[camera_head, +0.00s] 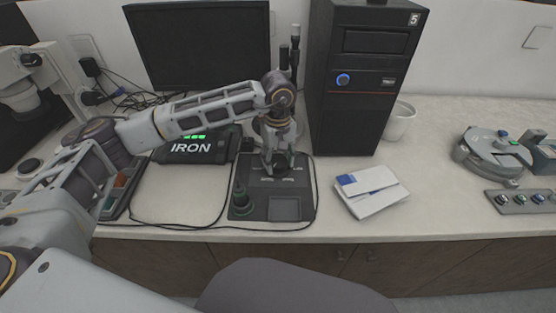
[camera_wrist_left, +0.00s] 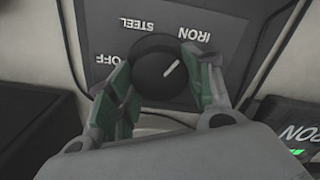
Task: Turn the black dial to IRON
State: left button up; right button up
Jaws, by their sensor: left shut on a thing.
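The black dial (camera_wrist_left: 160,72) sits on a grey panel (camera_wrist_left: 108,42) lettered OFF, STEEL and IRON, upside down in the left wrist view. Its white mark points up and right, toward the IRON lettering (camera_wrist_left: 196,33). My left gripper (camera_wrist_left: 154,78) has its green-padded fingers on either side of the dial and is shut on it. In the head view my left gripper (camera_head: 278,165) reaches down onto the back of the dark panel (camera_head: 285,209) and mostly hides the dial. The display (camera_head: 192,148) reads IRON with green bars above. My right gripper is not in view.
A black computer tower (camera_head: 350,110) stands close right of the gripper, with a monitor (camera_head: 203,45) behind. A white box (camera_head: 372,195) lies right of the panel. Cables run around the panel.

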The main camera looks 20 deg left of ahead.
pick_arm(q)
jog(key=shift+w+r, duration=0.1)
jog(key=shift+r, duration=0.05)
jog(key=o, duration=1)
jog(key=shift+r, duration=5.95)
jog(key=shift+r, duration=0.1)
notch_tip(320, 180, up, 21)
jog(key=p, duration=2.1)
send_over(278, 161)
jog(key=shift+w, duration=0.1)
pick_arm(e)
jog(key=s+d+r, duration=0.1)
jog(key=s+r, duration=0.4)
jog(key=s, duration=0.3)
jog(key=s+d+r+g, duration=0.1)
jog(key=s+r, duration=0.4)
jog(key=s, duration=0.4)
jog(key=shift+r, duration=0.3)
